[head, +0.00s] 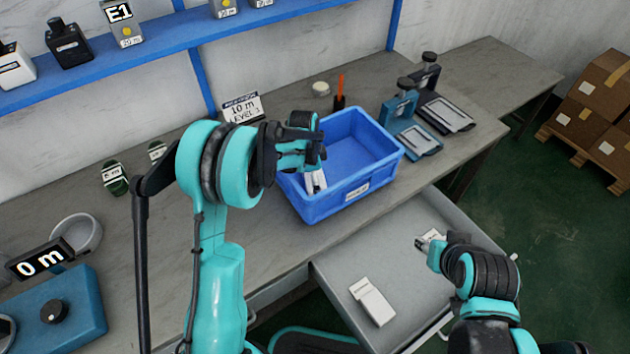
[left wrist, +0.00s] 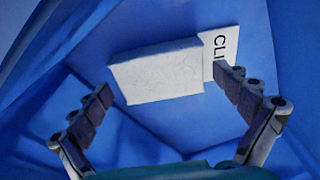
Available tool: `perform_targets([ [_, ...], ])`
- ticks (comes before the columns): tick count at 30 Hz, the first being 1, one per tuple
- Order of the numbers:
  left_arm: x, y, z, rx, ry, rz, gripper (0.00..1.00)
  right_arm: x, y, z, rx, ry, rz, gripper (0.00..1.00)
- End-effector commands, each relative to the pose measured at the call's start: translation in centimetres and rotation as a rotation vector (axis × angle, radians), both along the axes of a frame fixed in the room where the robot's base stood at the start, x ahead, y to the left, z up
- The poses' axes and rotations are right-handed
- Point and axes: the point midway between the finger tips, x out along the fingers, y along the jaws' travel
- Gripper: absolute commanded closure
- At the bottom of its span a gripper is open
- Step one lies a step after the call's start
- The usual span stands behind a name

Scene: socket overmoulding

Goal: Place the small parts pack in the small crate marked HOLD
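A blue crate (head: 330,208) stands on the bench; the writing on its front label is too small to read. A white pack (head: 317,184) is inside it at the left, partly hidden by my left gripper (head: 312,166). In the left wrist view the pack (left wrist: 158,75) lies against blue crate surfaces, with a tag reading "CLI" partly showing. My left gripper's fingers (left wrist: 165,98) are spread apart near the pack. My right gripper (head: 430,246) is over the drawer beside a small white labelled item (head: 433,235); its fingers are too small to judge.
An open grey drawer (head: 335,262) in front of the bench holds another white pack (head: 372,301). Two clamp-like fixtures (head: 412,138) stand right of the crate. A sign (head: 243,107) and an orange-handled tool (head: 340,90) are behind it. A blue shelf (head: 180,45) runs above.

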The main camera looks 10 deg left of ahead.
Motion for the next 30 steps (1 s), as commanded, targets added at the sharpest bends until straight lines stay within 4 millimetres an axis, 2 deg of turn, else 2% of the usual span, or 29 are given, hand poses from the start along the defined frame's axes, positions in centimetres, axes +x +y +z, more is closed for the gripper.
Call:
perform_targets([
  [7, 0.0, 0.0, 0.2, 0.0, 0.0, 0.0, 0.0, 0.0, 0.0, 0.2, 0.0, 0.0, 0.0, 0.6],
  [10, 0.0, 0.1, 1.0, 0.0, 0.0, 0.0, 0.0, 0.0, 0.0, 0.6, 0.0, 0.0, 0.0, 0.6],
  [21, -0.4, 0.9, 8.9, 0.0, 0.0, 0.001, 0.0, 0.0, 0.0, 3.3, 0.0, 0.0, 0.0, 0.6],
  [25, -0.5, 1.2, 10.9, 0.0, 0.0, 0.001, 0.0, 0.0, 0.0, 3.9, 0.0, 0.0, 0.0, 0.6],
  [30, -0.7, 1.3, 12.3, 0.0, -0.002, 0.005, 0.0, 0.0, 0.0, 4.2, 0.0, 0.0, 0.0, 0.6],
])
